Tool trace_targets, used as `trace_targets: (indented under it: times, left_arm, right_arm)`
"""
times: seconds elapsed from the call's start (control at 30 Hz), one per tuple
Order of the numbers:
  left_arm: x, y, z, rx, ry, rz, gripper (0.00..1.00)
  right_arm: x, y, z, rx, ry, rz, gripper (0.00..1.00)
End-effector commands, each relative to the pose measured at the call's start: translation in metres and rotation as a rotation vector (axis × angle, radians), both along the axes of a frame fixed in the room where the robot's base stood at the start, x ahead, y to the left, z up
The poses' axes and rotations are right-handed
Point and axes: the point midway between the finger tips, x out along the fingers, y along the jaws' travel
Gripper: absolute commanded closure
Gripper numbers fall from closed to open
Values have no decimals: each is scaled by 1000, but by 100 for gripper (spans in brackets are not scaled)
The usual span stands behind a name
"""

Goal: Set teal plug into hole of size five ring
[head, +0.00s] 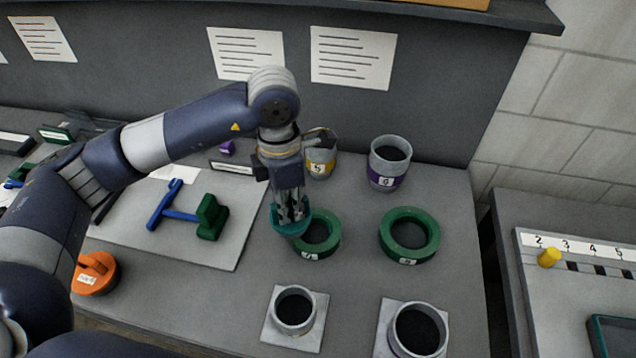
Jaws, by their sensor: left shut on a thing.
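My left gripper (291,212) points down and is shut on a teal plug (289,229). In the head view the plug overlaps the left rim of a green ring (331,243), whose tag looks like a 4. I cannot tell whether plug and ring touch; the plug is not over the middle of the hole. A second green ring (430,247) lies flat to the right, with its dark hole open; its tag is too small to read surely. My right gripper is out of view.
Behind the rings stand a grey collar with a yellow band (322,170) and one with a purple band (385,180). Two flanged collars (294,330) (418,345) stand in front. Left are a blue and green tool (208,219) and an orange plug (92,283). A numbered board (540,280) is far right.

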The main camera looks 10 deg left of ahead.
Motion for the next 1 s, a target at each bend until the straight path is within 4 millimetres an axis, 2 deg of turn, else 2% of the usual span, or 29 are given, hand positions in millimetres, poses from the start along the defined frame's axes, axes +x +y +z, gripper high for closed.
trace_targets:
  times: [0.23,0.8,1.0]
  left_arm:
    - [15,-10,0,10,10,436,100]
    - [47,-32,-3,30,19,1445,100]
    - [57,-38,-3,31,16,1743,100]
  right_arm:
    - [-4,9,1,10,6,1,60]
    - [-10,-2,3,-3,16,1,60]
    - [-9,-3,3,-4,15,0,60]
